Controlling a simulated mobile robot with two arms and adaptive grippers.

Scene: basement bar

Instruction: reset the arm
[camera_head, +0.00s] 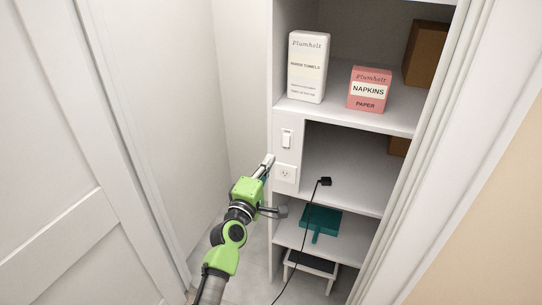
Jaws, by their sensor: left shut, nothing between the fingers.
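My left gripper (266,167) is at the end of a green and grey arm that comes in from the bottom, left of the middle. Its fingers are shut with nothing seen between them. The fingertips are in front of the left side of a white shelf unit, just left of a wall outlet (285,173). I cannot tell whether they touch the panel. My right gripper does not show.
A light switch (287,139) is above the outlet. A black plug (325,182) with a cord lies on a shelf. Paper towels (308,67) and a napkin box (369,90) stand higher. A teal dustpan (321,221) and a step stool (311,263) are below. A white door (60,150) is at left.

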